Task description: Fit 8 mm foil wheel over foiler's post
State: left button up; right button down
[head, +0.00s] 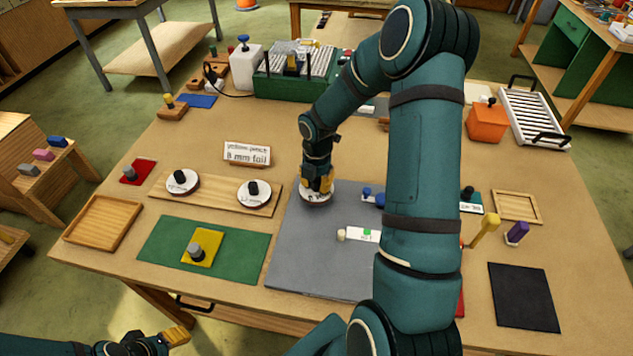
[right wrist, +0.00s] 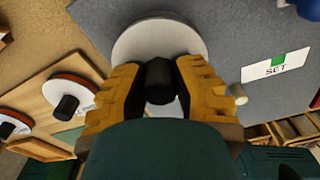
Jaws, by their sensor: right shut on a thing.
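My right gripper (head: 317,184) is shut on the black knob (right wrist: 160,80) of a white foil wheel (head: 314,198). The wheel is over the far left part of the grey mat (head: 310,265); I cannot tell whether it touches the mat. Its size mark is hidden. A short cream post (head: 341,235) stands beside the SET label (head: 362,235), apart from the wheel. A grey peg (head: 196,250) stands on a yellow plate. I cannot tell which is the foiler's post. My left gripper (head: 172,337) is at the bottom left, away from these; its opening is unclear.
Two other wheels (head: 182,182) (head: 254,193) with black knobs lie on a wooden board (head: 217,194). A green mat (head: 160,250) lies left of the grey one. My right arm hides part of the table's right side.

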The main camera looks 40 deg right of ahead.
aim_at(317, 178)
jog(key=shift+f+b, duration=0.9)
jog(key=shift+f, duration=0.4)
jog(key=c, duration=0.8)
grip_release()
notch_tip(317, 178, up, 12)
jog(key=shift+w+d, duration=0.1)
jog(key=shift+d, duration=0.05)
